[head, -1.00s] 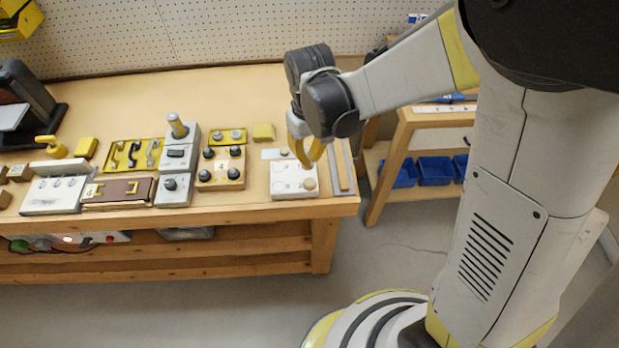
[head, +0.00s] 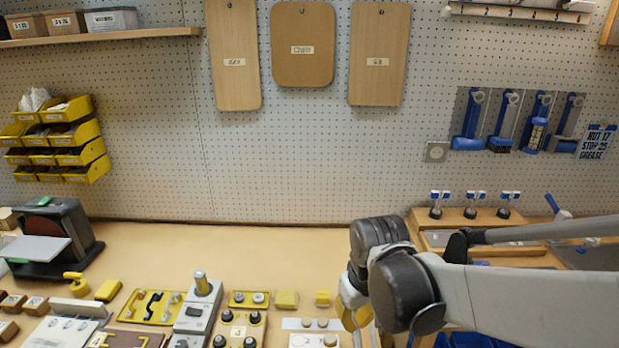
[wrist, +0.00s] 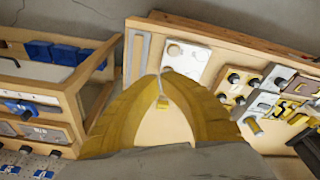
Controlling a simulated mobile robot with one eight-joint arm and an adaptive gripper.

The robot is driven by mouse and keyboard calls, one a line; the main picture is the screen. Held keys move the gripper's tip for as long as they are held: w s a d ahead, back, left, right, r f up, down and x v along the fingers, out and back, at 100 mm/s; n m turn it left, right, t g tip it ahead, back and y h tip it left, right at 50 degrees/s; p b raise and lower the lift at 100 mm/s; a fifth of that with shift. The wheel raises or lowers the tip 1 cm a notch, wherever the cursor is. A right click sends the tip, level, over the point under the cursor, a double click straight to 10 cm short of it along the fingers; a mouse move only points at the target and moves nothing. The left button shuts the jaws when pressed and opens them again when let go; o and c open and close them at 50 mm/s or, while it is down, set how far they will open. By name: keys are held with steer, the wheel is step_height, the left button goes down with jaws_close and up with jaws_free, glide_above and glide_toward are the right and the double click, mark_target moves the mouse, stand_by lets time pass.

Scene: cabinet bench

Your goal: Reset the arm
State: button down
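My gripper (head: 355,325) hangs over the right part of the wooden bench, to the right of a small yellow block (head: 322,297). In the wrist view my gripper's (wrist: 163,74) two yellow fingers arch together and their tips appear to meet. Nothing shows held between them; bench top shows through the gap behind the tips. My arm reaches in from the right edge of the head view.
A white plate with round knobs (wrist: 187,58) lies near the bench edge. Yellow and grey fixtures with black knobs (head: 240,328) stand left of my gripper. A side rack with blue bins (wrist: 52,50) stands apart from the bench. A pegboard wall (head: 330,160) rises behind.

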steer(key=s+d+r+m+t+b, duration=0.1)
steer(key=s+d+r+m+t, duration=0.3)
steer(key=s+d+r, duration=0.3)
steer(key=shift+s+d+t, duration=0.7)
steer(key=shift+s+d, duration=0.5)
stand_by(0.5)
